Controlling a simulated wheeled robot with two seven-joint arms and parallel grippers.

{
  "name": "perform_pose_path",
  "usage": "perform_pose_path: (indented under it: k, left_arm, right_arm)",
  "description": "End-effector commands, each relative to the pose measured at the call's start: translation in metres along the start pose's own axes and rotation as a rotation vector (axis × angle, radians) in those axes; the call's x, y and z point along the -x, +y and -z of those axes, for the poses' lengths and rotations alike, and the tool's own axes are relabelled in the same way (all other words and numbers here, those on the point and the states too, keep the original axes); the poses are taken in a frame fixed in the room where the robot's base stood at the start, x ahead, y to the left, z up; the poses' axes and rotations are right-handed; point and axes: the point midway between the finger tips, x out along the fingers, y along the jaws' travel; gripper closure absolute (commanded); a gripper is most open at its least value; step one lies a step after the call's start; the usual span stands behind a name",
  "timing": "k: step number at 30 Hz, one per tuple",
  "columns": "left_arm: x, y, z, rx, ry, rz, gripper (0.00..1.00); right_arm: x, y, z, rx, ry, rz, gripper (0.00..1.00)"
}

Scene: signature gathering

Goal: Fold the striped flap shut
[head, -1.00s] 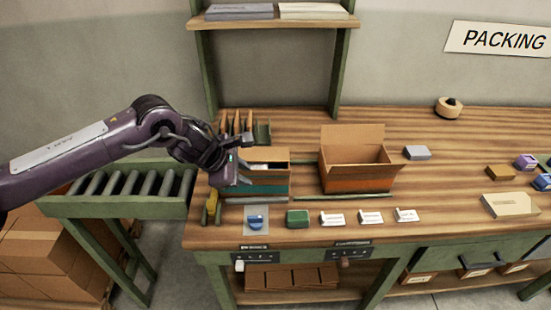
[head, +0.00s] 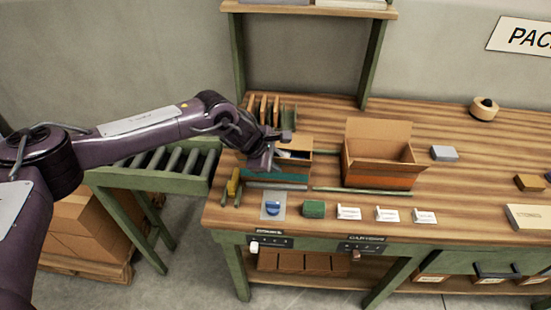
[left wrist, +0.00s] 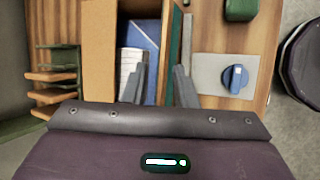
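A narrow teal panel (left wrist: 175,40) runs along the carton's front side there; I cannot make out which panel is the striped flap. My left gripper (head: 265,158) is over the carton's left end. In the left wrist view its fingers (left wrist: 158,85) are apart with nothing clearly held between them, near the teal panel. My right gripper is out of view.
A larger open carton (head: 380,160) stands to the right. In front lie a blue item on a grey pad (head: 272,207), a green block (head: 314,209) and several white cards. Upright dividers (head: 265,107) stand behind the left carton. A roller conveyor (head: 160,165) adjoins the bench.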

Motion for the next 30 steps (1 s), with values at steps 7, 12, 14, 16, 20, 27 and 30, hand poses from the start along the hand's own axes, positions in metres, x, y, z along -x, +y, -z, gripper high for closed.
perform_pose_path:
  k: [7, 12, 14, 16, 20, 27, 30]
  left_arm:
    - [0.000, 0.000, 0.000, 0.001, 0.000, -0.001, 0.98]
    - [0.000, 0.000, 0.000, 0.001, 0.000, -0.001, 1.00]
    - [0.000, 0.000, 0.000, 0.001, 0.000, 0.000, 1.00]
    - [0.000, 0.001, 0.000, 0.002, -0.001, 0.003, 1.00]
    - [-0.001, 0.002, 0.000, 0.011, 0.000, 0.021, 1.00]
    - [-0.003, 0.007, 0.001, 0.053, 0.001, 0.122, 1.00]
    - [-0.003, 0.009, 0.000, 0.076, 0.000, 0.177, 1.00]
  right_arm:
    - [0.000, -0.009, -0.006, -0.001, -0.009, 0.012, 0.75]
    - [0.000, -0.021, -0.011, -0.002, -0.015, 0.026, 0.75]
    - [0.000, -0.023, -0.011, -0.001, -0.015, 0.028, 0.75]
    - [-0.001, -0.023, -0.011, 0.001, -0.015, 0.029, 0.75]
    - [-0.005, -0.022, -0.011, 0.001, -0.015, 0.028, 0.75]
    - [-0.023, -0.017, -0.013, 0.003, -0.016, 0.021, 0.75]
    - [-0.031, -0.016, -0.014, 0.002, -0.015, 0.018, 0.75]
